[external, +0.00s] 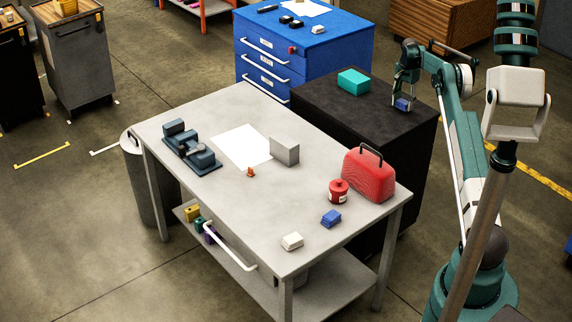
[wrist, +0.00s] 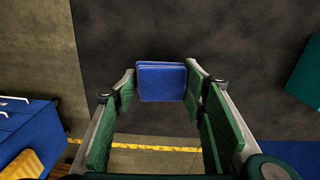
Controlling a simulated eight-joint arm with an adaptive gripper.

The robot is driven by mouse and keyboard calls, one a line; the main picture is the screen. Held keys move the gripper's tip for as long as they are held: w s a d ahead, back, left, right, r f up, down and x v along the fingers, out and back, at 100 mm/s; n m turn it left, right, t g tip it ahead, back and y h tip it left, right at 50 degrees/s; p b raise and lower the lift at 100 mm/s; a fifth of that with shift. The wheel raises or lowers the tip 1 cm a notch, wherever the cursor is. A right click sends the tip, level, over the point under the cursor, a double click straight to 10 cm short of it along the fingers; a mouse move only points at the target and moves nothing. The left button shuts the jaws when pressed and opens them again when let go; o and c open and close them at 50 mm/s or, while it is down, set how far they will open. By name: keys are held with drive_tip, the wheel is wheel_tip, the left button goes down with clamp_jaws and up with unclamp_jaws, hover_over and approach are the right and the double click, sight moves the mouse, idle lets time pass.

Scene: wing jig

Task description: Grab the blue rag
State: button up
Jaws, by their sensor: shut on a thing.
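A folded blue rag (external: 402,105) is at the black cabinet's right end in the external view. In the wrist view the blue rag (wrist: 162,83) sits between my fingertips as a flat square block. My gripper (external: 404,98) points down at it and is shut on it, with a green-padded finger on each side. I cannot tell whether the rag touches the cabinet top. A second folded blue cloth (external: 331,218) lies on the grey table, near its front right.
The black cabinet (external: 345,105) carries a teal box (external: 353,81) left of my gripper. The grey table (external: 220,200) holds a red toolbox (external: 368,175), red can (external: 339,191), white cloth (external: 292,241), grey block (external: 284,151) and vise (external: 190,147). A blue drawer cabinet (external: 300,45) stands behind.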

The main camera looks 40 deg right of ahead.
sight(404, 102)
wheel_tip(404, 102, up, 8)
drive_tip(key=shift+r, duration=0.2)
